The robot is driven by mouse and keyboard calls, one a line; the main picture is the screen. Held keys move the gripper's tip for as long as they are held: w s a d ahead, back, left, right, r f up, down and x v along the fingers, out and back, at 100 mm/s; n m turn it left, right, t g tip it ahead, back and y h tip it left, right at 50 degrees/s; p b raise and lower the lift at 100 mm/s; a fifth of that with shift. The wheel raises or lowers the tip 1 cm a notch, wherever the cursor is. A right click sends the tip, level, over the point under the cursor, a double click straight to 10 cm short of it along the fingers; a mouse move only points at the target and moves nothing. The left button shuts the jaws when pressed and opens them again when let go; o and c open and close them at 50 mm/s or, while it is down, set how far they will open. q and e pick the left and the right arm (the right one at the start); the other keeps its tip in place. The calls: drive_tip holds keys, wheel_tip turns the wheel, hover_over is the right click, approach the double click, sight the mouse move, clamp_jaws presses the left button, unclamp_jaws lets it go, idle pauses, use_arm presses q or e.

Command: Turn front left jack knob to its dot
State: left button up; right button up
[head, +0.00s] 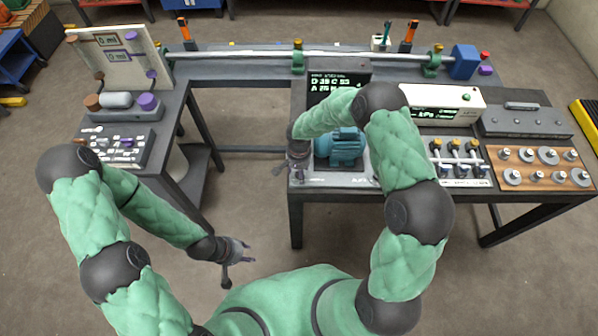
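A teal motor (338,148) sits on a dark base on the middle bench, partly hidden by my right arm. My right gripper (289,170) points down at the front left corner of the motor's base plate. It covers the area of the front left jack knob, so I cannot make out the knob or its dot. Whether the gripper touches anything there, or how far its fingers are apart, is too small to tell. My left gripper (238,262) is open and empty, held low over the floor in front of the benches.
A pale plate (335,180) runs along the bench front. A display (325,84), a white instrument (440,100), a valve panel (458,160) and a wooden board with weights (540,168) stand around the motor. A long shaft (230,52) crosses the back. Floor between benches is free.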

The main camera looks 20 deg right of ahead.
drive_tip(key=shift+f, duration=0.4)
drive_tip(key=shift+c, duration=0.3)
clamp_jaws()
drive_tip(key=shift+n, duration=0.3)
